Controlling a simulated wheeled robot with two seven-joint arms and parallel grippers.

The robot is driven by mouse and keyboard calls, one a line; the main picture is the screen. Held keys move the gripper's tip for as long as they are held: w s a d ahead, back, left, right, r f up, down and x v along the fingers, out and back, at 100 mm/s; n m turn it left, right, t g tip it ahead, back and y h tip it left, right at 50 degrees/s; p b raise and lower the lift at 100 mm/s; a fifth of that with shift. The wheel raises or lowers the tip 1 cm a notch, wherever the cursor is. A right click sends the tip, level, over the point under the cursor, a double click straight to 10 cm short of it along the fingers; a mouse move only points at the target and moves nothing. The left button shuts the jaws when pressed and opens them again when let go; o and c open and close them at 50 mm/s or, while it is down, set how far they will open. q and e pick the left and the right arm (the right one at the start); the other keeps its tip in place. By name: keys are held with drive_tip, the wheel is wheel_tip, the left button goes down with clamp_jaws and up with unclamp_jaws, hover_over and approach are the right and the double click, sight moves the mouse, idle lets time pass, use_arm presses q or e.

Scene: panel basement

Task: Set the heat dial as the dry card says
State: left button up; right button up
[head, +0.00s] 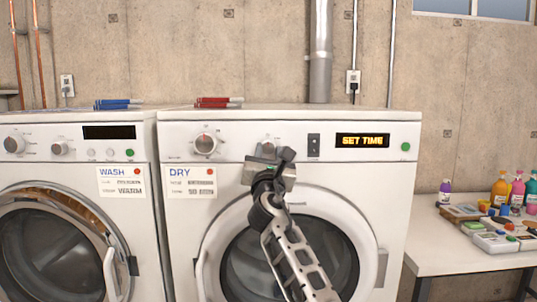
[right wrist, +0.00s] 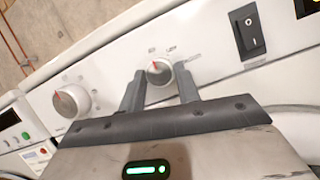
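The dryer (head: 300,180) has a large dial (head: 206,143) at left and a smaller dial (head: 268,147) near mid-panel. In the right wrist view the smaller dial (right wrist: 158,72) has a red pointer, tilted a little left of up. The dry card (head: 190,183) is on the dryer's front; its small lines are too blurred to read surely. My right gripper (head: 266,158) is at the smaller dial, partly covering it. Its fingers (right wrist: 160,82) are apart, one on each side of the dial; a firm hold is not visible. My left gripper is out of view.
A black rocker switch (head: 314,145), a "SET TIME" display (head: 362,141) and a green button (head: 405,146) are right of the dial. The washer (head: 75,160) with its wash card (head: 122,182) stands at left. A table (head: 470,262) with bottles is at right.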

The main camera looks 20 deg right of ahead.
drive_tip(key=shift+c, duration=1.2)
